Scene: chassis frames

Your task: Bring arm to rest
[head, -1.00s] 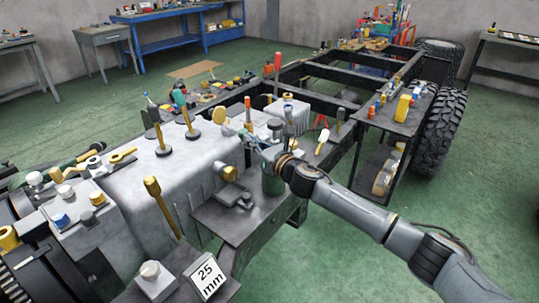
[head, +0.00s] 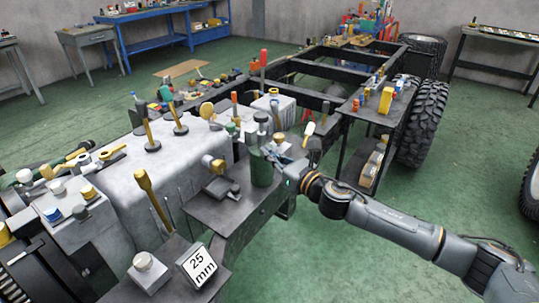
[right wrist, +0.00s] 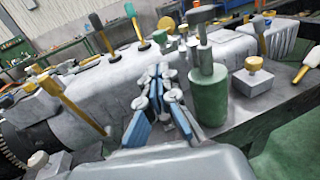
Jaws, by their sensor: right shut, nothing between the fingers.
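My right arm comes in from the lower right of the head view. Its right gripper (head: 279,152) is beside a dark green cylinder (head: 262,172) with a grey top, and partly hidden behind it. In the right wrist view the right gripper (right wrist: 160,76) has its fingers together with nothing between them. There the green cylinder (right wrist: 208,98) stands upright just right of the fingers. The cylinder rests on a dark metal plate (head: 232,215) at the side of the chassis. My left gripper does not show.
A grey engine block (head: 165,185) carries several upright hammers and tools. The chassis frame (head: 318,101) and a tyre (head: 424,122) lie behind. Green floor (head: 350,270) is clear at lower right.

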